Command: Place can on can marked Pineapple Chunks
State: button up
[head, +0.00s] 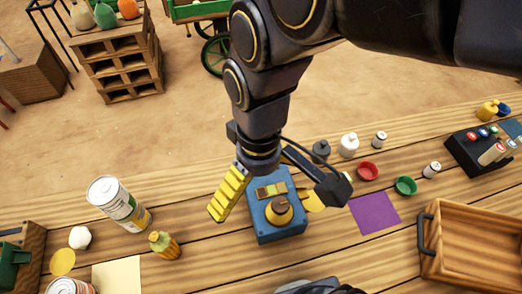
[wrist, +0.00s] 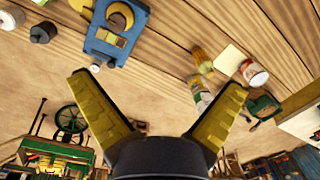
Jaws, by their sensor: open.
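A tall white can shape with a grey lid and a green and yellow label (head: 118,205) stands at the left of the counter. I cannot tell whether it is one can or two stacked. A second can with a reddish label (head: 70,287) is cut off at the bottom left edge. No lettering is readable, so I cannot tell which is Pineapple Chunks. My gripper (head: 265,208) is open and empty above the blue scale, right of both cans.
A purple mat (head: 375,213), small bowls and shakers lie right. A wooden tray (head: 475,250) is at lower right.

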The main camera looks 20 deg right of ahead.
jog(key=s+d+f+m+g, duration=0.1)
jog(key=s+d+m, duration=0.3)
jog(key=s+m, duration=0.1)
jog(key=shift+s+d+h, duration=0.2)
jog(key=shift+s+h, duration=0.1)
jog(key=shift+s, duration=0.45)
